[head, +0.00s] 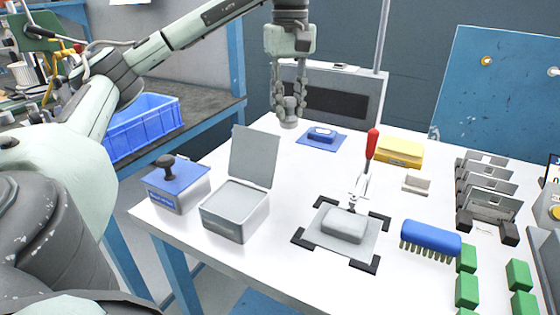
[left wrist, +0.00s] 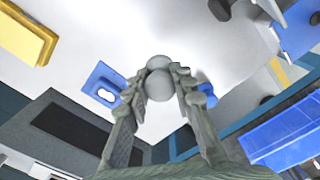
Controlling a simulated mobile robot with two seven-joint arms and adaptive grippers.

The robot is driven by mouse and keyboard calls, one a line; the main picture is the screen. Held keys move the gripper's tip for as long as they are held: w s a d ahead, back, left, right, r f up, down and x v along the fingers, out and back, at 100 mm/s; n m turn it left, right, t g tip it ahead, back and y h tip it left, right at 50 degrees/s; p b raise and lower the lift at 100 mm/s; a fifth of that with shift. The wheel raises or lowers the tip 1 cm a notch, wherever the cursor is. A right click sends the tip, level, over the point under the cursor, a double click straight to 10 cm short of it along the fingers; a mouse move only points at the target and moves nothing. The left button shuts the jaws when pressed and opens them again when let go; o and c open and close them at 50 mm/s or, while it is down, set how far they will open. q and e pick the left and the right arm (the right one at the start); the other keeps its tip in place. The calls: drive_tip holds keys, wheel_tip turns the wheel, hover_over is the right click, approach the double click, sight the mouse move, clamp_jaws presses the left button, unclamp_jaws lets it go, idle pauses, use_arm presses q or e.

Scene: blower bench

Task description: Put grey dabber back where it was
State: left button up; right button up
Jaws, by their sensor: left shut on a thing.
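My left gripper (head: 289,98) hangs over the far left part of the white table, fingers pointing down. It is shut on the grey dabber (head: 288,122), whose rounded end shows below the fingertips. In the left wrist view, the fingers (left wrist: 160,88) close around the dabber (left wrist: 159,82), partly hiding it. The dabber appears held above the table. A blue mat (head: 304,138) with a small blue-and-white piece lies just right of it; this mat also shows in the left wrist view (left wrist: 94,87). My right gripper is out of view.
A blue-topped box with a dark knob (head: 166,163) and an open grey tin (head: 235,224) stand at the front left. A red-handled clamp (head: 371,143) stands over a grey block (head: 344,226). A blue brush (head: 430,237) and yellow box (head: 401,153) are farther right.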

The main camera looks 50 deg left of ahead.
sight(289, 117)
use_arm(q)
wheel_tip(289, 117, down, 6)
drive_tip(key=shift+r, duration=0.2)
drive_tip(key=shift+f, duration=2.1)
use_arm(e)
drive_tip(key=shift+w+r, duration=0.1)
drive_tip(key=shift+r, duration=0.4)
use_arm(q)
drive_tip(key=shift+f, duration=0.15)
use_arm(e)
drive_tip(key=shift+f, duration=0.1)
use_arm(q)
drive_tip(key=o, duration=1)
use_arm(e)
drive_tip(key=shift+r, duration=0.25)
